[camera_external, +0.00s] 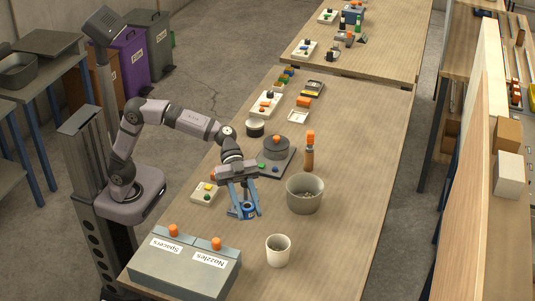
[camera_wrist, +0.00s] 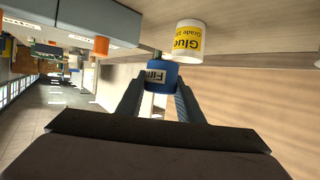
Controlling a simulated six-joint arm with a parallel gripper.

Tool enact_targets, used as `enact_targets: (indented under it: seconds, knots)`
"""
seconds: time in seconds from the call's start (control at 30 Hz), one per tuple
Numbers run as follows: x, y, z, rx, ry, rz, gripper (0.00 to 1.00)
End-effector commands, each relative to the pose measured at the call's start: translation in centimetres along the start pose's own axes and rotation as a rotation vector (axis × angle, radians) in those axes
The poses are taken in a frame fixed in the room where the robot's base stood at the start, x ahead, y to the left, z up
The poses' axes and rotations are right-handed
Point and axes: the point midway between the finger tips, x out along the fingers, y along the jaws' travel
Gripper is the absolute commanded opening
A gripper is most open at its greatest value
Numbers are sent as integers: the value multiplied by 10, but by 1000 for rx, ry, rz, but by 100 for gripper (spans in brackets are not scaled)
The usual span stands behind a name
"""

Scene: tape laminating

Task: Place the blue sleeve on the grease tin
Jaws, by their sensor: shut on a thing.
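My gripper (camera_wrist: 162,92) is shut on the blue sleeve (camera_wrist: 162,76), a short cylinder with a pale label reading "Fil…", partly hidden by the fingers. In the external view my gripper (camera_external: 243,211) points down over the near half of the bench, and the blue sleeve (camera_external: 247,210) shows between its fingers. I cannot tell whether it touches the bench. No tin has a readable grease label. A low round black-and-white tin (camera_external: 255,128) stands farther back, but I cannot tell whether it is the grease tin.
A white cup (camera_external: 278,251) stands in front; its yellow label reads "Glue" in the wrist view (camera_wrist: 190,40). A grey bucket (camera_external: 305,195) is right of my gripper. Grey Spacers and Nozzles boxes (camera_external: 185,266) fill the front left corner. The bench's right side is clear.

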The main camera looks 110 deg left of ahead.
Motion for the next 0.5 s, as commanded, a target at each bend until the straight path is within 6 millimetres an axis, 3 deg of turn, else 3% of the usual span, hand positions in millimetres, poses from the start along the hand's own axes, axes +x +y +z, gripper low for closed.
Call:
enact_targets:
  seconds: [0.23, 0.5]
  knots:
    - [-65, -72, 10, -68, 0, -153, 10]
    - [-163, -153, 48, -156, -1, -366, 10]
